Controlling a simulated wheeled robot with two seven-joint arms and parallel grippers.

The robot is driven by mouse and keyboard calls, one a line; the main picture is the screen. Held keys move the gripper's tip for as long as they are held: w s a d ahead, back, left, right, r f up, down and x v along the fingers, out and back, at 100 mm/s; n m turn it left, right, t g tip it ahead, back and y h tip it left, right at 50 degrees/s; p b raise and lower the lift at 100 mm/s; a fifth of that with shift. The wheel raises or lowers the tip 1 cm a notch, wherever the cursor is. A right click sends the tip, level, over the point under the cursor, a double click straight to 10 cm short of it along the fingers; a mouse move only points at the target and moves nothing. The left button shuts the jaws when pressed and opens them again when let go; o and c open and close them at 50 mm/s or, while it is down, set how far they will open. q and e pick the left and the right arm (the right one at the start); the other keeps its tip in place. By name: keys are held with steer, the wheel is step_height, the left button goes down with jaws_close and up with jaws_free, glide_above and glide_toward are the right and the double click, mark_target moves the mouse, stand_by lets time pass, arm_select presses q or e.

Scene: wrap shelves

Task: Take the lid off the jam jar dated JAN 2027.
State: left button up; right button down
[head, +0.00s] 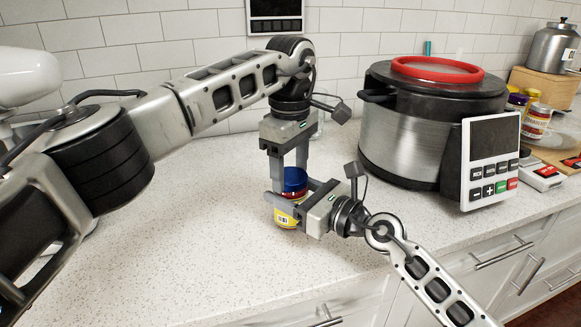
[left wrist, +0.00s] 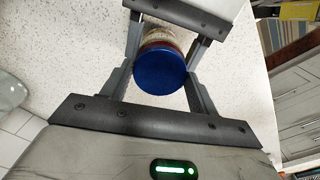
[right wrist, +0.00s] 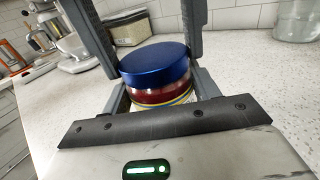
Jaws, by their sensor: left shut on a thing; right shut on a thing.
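A small glass jam jar with a yellow label (head: 285,217) and a blue lid (head: 293,177) stands upright between my grippers near the middle of the counter. A barcode shows on the label; I cannot read a date. My left gripper (head: 287,182) points down from above, its fingers shut on either side of the blue lid, which also shows in the left wrist view (left wrist: 161,72). My right gripper (head: 285,203) comes in low from the right, shut around the jar body. The right wrist view shows the lid (right wrist: 155,62) seated on the jar, with red contents below it.
A large steel cooker (head: 400,130) with a red ring on its lid and a control panel (head: 490,160) stands close by on the right. More jars (head: 536,122) stand beyond it, near a wooden box (head: 548,86). The counter (head: 190,240) left of the jar is clear.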

arm_select(q)
steer(key=n, duration=0.7)
steer(key=shift+n, duration=0.4)
steer(key=n, duration=0.7)
steer(key=shift+r, duration=0.1)
steer(key=n, duration=0.7)
steer(key=shift+n, duration=0.3)
steer(key=n, duration=0.4)
steer(key=shift+n, duration=0.4)
steer(key=n, duration=0.7)
steer(key=shift+r, duration=0.1)
steer(key=n, duration=0.7)
steer(key=shift+n, duration=0.3)
steer(key=shift+r, duration=0.15)
steer(key=shift+r, duration=0.95)
